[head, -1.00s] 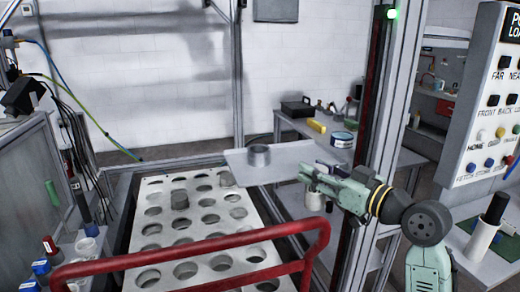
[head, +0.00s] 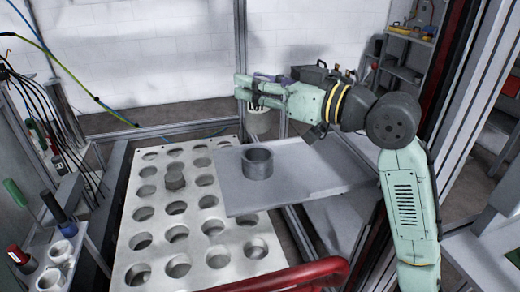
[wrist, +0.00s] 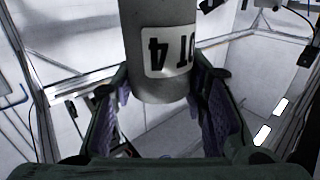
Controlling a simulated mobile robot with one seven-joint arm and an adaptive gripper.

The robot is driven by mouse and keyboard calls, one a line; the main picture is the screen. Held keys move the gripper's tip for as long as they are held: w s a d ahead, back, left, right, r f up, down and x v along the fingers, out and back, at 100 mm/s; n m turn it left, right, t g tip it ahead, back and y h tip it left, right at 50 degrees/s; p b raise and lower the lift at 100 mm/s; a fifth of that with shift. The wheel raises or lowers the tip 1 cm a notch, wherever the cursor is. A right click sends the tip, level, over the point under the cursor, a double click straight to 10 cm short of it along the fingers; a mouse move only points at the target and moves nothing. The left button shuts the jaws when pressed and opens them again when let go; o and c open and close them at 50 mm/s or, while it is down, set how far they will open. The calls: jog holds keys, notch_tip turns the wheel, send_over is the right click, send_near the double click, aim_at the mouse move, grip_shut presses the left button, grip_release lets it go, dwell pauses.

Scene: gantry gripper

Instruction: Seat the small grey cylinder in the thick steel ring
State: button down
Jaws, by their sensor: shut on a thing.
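My gripper (head: 256,97) is raised above and behind the tray. It is shut on a small grey cylinder (head: 259,122), which hangs below the fingers. In the wrist view the cylinder (wrist: 160,40) stands between the purple finger pads, with a white label marked with a 4. The thick steel ring (head: 258,164) stands upright on the flat grey tray (head: 310,172), its open top facing up. The held cylinder is above and apart from the ring, and farther back in the head view.
A red rail (head: 300,277) crosses the front. A metal post (head: 240,75) rises behind. Shelves stand at the back right.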

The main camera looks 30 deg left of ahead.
aim_at(258, 131)
notch_tip(258, 131, down, 10)
jog(key=b, duration=0.7)
jog(key=shift+r, duration=0.15)
jog(key=c, duration=1)
grip_release()
jog(key=shift+o, duration=0.2)
jog(key=d+b, duration=0.3)
jog(key=d, duration=0.9)
jog(key=shift+s, duration=0.35)
